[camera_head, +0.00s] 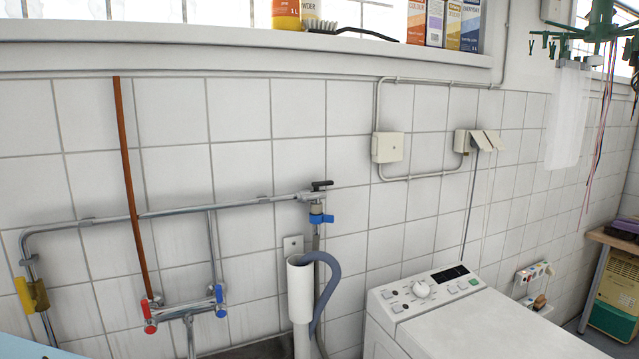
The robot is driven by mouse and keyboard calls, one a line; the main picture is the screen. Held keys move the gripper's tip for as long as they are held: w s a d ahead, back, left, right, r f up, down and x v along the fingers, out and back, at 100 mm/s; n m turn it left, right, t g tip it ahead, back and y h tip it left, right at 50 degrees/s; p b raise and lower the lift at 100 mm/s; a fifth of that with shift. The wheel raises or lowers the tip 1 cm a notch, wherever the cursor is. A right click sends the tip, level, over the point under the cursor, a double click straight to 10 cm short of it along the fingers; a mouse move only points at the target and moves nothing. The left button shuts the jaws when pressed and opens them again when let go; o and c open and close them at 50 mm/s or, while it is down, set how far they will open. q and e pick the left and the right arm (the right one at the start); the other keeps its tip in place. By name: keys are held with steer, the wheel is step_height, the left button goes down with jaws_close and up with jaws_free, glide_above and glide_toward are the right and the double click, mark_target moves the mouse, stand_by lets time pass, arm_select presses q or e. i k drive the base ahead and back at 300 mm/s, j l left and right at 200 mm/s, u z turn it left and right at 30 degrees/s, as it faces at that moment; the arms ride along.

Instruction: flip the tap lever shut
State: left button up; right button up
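A black lever (322,185) sits on top of a metal valve at the right end of a wall pipe, roughly level along the wall. Just below it is a blue handle (321,219) on the same fitting, with a hose running down from it. A yellow lever (33,294) is on the pipe at the far left, hanging along the pipe. A mixer tap has a red handle (149,316) and a blue handle (220,300). The frame does not show which lever is the task's one, nor whether water flows. Neither of my grippers is in view.
A white washing machine (440,310) stands at lower right. A grey drain hose (330,285) hooks into a white standpipe (301,295) below the valve. A window ledge (240,45) with bottles and boxes juts out above. The tiled wall around the black lever is clear.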

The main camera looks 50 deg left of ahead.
mark_target(317, 186)
steer(key=u, duration=1.5)
steer(key=l+z, duration=0.45)
steer(key=k+j, duration=0.05)
